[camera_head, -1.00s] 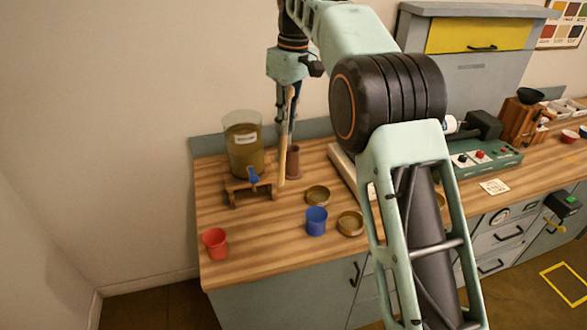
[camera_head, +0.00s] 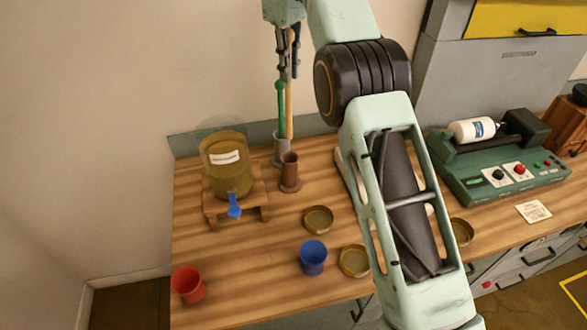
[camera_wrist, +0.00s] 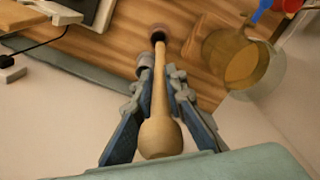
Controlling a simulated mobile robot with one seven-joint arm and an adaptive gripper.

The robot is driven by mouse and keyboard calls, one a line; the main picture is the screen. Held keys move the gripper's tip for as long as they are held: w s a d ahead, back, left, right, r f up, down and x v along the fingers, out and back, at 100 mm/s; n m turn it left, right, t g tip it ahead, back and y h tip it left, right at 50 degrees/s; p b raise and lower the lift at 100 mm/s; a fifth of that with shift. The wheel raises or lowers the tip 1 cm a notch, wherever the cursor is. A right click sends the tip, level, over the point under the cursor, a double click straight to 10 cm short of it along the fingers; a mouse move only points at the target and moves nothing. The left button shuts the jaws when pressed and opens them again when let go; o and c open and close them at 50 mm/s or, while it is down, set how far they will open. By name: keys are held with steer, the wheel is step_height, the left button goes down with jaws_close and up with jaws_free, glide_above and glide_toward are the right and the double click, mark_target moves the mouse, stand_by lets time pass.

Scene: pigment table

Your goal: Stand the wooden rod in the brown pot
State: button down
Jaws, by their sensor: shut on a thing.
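My gripper (camera_head: 286,66) is shut on the wooden rod (camera_head: 290,112) and holds it nearly upright, with its thick knobbed end (camera_wrist: 162,138) towards the wrist camera. The rod's lower end appears just above the mouth of the brown pot (camera_head: 290,172), which stands upright on the wooden table. In the wrist view the rod's far end lines up with the dark mouth of the brown pot (camera_wrist: 158,34). I cannot tell whether the tip is inside the rim.
A grey pot (camera_head: 281,152) with a green stick (camera_head: 281,102) stands close behind the brown pot. A tank (camera_head: 227,165) on a wooden stand is to the left. Blue (camera_head: 313,258) and red (camera_head: 188,286) cups and shallow brass dishes (camera_head: 318,219) lie nearer the front.

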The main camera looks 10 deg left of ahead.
mark_target(290, 124)
step_height(290, 124, down, 13)
steer(key=b, duration=0.4)
steer(key=shift+f+b, duration=0.1)
steer(key=shift+b, duration=0.25)
steer(key=shift+w+f, duration=0.1)
steer(key=shift+f, duration=2.25)
steer(key=shift+f, duration=0.2)
steer(key=c, duration=2)
jaws_free()
steer(key=shift+o, duration=0.2)
step_height(290, 124, up, 12)
steer(key=shift+r+p, duration=0.2)
steer(key=shift+p, duration=0.6)
